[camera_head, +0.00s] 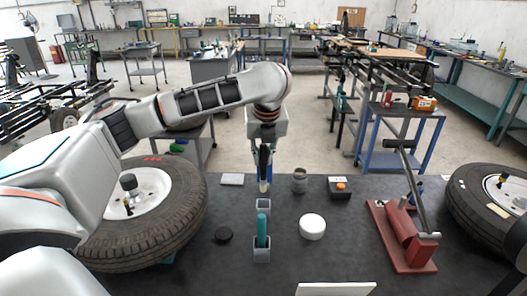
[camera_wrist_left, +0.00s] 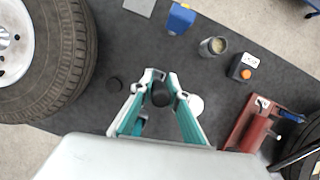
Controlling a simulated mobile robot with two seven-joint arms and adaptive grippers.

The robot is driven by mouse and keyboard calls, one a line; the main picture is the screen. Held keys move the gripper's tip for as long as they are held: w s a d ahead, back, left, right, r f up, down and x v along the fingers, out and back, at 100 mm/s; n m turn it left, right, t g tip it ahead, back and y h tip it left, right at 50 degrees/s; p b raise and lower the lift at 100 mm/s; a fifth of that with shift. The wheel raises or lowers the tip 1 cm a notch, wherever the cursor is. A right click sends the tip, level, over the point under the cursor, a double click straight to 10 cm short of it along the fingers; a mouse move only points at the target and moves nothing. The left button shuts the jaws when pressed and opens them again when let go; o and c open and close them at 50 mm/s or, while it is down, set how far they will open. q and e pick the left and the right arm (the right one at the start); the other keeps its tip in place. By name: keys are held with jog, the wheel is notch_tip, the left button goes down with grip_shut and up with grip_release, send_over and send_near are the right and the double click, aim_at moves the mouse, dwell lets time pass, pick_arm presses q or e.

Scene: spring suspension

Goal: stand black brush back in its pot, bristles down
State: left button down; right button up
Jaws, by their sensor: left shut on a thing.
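My left gripper (camera_head: 265,146) hangs fingers down over the table and is shut on the black brush (camera_head: 264,164). In the left wrist view the dark end of the brush (camera_wrist_left: 160,94) shows between the fingertips (camera_wrist_left: 162,78); the pot is hidden there.
A grey cup (camera_head: 300,181) and a black box with an orange button (camera_head: 340,187) stand right. A white round lid (camera_head: 312,226) and a black disc (camera_head: 223,235) flank the pots. A red tool (camera_head: 403,236) and tyres (camera_head: 190,205) stand at the sides.

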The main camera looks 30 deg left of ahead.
aim_at(264, 179)
pick_arm(q)
jog(key=shift+f, duration=4.7)
jog(key=c, duration=1.9)
grip_release()
jog(key=v, duration=1.1)
jog(key=shift+w+r, duration=0.1)
jog(key=shift+w, duration=0.05)
jog(key=shift+d+r, duration=0.2)
jog(key=shift+r, duration=0.2)
